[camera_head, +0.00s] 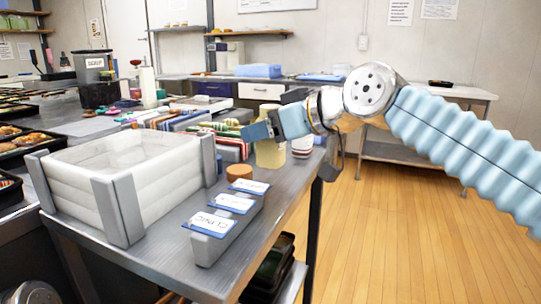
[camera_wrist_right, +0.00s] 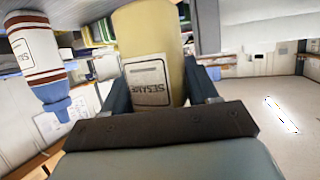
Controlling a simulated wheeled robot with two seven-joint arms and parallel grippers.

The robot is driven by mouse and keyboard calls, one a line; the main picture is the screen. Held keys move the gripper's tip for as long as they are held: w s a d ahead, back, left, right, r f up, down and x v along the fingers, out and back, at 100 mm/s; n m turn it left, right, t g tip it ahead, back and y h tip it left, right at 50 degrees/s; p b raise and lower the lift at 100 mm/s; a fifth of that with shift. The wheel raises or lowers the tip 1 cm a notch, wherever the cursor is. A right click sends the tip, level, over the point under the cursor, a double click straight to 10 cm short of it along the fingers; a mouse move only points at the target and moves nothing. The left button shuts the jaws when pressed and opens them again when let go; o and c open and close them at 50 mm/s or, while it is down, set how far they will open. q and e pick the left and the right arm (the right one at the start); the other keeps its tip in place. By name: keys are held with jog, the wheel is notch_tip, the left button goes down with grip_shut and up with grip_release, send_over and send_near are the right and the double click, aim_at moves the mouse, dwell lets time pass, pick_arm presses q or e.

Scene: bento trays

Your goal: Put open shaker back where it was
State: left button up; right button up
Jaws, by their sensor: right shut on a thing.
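The shaker is a pale yellow cylinder (camera_head: 271,152) near the right edge of the steel table in the head view. In the right wrist view it fills the upper middle, and a label reading SESAME (camera_wrist_right: 149,82) faces the camera. My right gripper (camera_head: 262,130) comes in from the right and is shut on the shaker, with a finger on each side (camera_wrist_right: 162,92). The shaker's top is partly hidden by the gripper in the head view. I cannot tell whether its base touches the table. My left gripper is not in view.
A white bin with grey corners (camera_head: 125,207) stands left. A striped bottle (camera_wrist_right: 38,60) shows in the wrist view.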

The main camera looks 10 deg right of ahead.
aim_at(271, 150)
jog(key=f, duration=0.3)
jog(key=w+f+b, duration=0.1)
jog(key=shift+d+f, duration=0.25)
jog(key=shift+d, duration=0.15)
jog(key=o, duration=0.6)
jog(key=shift+f, duration=0.1)
jog(key=shift+s+r, duration=0.1)
jog(key=shift+r, duration=0.1)
jog(key=v, duration=1.1)
jog(key=shift+s+d, duration=0.25)
jog(key=shift+s, duration=0.05)
